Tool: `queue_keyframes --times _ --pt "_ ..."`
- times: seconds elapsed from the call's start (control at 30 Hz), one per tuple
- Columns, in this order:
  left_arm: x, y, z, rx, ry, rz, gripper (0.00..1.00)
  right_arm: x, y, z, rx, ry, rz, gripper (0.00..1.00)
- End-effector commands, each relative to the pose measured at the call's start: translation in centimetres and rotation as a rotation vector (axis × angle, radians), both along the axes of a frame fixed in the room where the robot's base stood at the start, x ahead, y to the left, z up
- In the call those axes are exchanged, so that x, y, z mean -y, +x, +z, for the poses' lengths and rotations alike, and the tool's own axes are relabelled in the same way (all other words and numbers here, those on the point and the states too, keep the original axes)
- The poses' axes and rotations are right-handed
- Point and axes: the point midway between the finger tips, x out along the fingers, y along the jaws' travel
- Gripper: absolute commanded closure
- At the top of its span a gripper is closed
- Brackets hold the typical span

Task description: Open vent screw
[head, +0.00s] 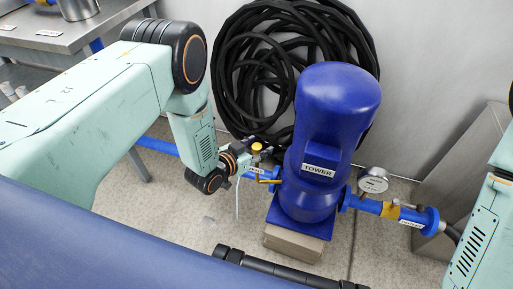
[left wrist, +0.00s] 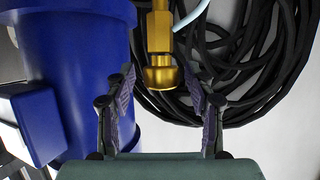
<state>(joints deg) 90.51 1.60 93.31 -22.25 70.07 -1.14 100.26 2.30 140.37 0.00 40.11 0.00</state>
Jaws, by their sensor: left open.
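A brass vent screw (head: 257,147) shows as a small yellow knob at the left side of the blue pump body (head: 338,100) labelled TOWER. In the left wrist view the brass screw (left wrist: 160,76) has a round knob end on a narrower brass stem. My left gripper (head: 258,163) is beside the pump at the brass parts. In the left wrist view its two fingers (left wrist: 163,105) are open, one on each side of the knob, with gaps on both sides. Its fingertips are partly hard to make out in the head view. My right gripper is not in view.
A blue pipe (head: 402,211) with a pressure gauge (head: 373,180) runs right from the pump. A brass lever (head: 268,181) sits on the left pipe. A thin pale tube (head: 237,201) hangs near my gripper. Black hose coils (head: 237,62) hang behind. A metal bench (head: 95,28) stands upper left.

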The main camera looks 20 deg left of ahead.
Motion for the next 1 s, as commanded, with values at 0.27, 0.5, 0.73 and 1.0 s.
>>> queue_keyframes --times 0.27,0.5,0.73,1.0 --pt "-0.20 -0.12 0.05 0.000 0.000 0.001 0.56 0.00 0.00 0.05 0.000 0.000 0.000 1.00" --pt "-0.17 -0.12 0.05 0.000 0.000 0.001 0.76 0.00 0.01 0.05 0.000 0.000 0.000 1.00" --pt "-0.17 -0.14 0.04 0.000 0.000 0.001 0.96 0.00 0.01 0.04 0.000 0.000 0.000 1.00" --pt "0.03 -0.15 0.07 -0.001 0.000 0.035 1.00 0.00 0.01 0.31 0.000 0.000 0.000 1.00"
